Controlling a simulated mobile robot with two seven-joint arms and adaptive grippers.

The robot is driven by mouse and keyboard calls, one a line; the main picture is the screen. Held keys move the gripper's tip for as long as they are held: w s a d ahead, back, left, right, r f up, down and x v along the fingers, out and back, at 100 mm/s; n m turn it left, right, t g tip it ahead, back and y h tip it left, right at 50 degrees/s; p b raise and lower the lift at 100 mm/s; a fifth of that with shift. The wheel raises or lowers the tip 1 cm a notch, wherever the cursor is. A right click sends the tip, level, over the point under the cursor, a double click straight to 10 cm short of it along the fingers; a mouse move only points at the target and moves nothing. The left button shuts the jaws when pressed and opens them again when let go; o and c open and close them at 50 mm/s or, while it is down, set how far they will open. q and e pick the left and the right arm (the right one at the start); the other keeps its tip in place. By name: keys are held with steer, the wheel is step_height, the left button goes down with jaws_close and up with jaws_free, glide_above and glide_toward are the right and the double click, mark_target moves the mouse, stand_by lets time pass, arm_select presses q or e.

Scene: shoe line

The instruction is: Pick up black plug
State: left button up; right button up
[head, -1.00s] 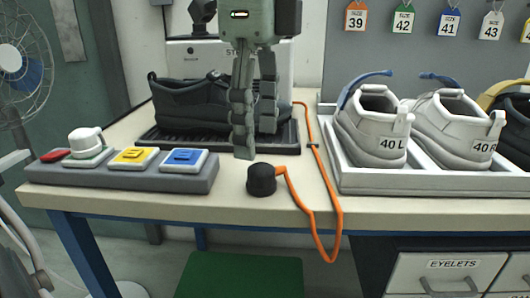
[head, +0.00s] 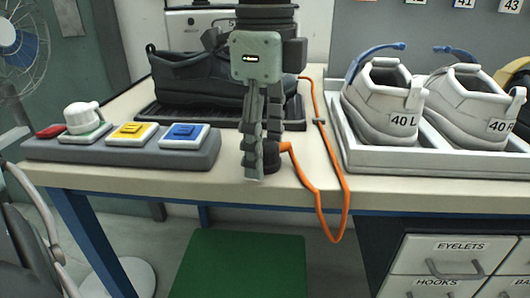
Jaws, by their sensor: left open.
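The black plug (head: 272,158) sits near the table's front edge, with an orange cord (head: 305,177) running from it to the right. Its left part is hidden behind a finger of my left gripper (head: 261,158). My left gripper points down at the plug, its fingers open. One finger is in front of and left of the plug; the other ends near its top. Whether the fingers touch it I cannot tell. My right gripper is not in view.
A dark shoe (head: 192,88) stands on a black tray (head: 160,115) behind my gripper. A button panel (head: 190,158) lies to the left. White shoes (head: 385,110) stand in a white tray (head: 370,161) to the right. The cord loops over the table's front edge.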

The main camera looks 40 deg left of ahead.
arm_select(q)
steer(key=shift+c, duration=0.2)
steer(key=c, duration=1.2)
steer(key=shift+r, duration=0.15)
steer(key=shift+c, duration=0.2)
